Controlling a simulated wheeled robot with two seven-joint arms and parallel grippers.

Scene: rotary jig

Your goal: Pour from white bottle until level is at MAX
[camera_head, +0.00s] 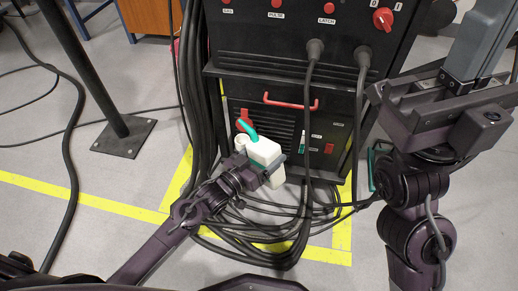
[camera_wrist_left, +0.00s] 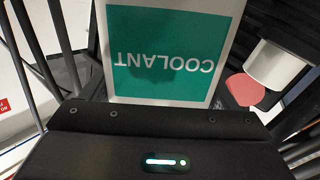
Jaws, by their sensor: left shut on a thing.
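My left gripper (camera_head: 270,168) is shut on the bottle's body. A white round neck (camera_head: 241,142) is just left of the bottle, with a red part behind it. The wrist view shows a white cylinder (camera_wrist_left: 275,64) and a red piece (camera_wrist_left: 245,88) beside the bottle. A small green-and-white strip (camera_head: 303,141) is on the machine's front; no level or MAX mark is readable.
The machine has a red handle (camera_head: 291,104) and thick black cables (camera_head: 313,95) hanging in front, coiled on the floor. A black post base (camera_head: 122,137) stands at left. Yellow floor tape (camera_head: 90,196) runs around the machine. My right arm fills the right side.

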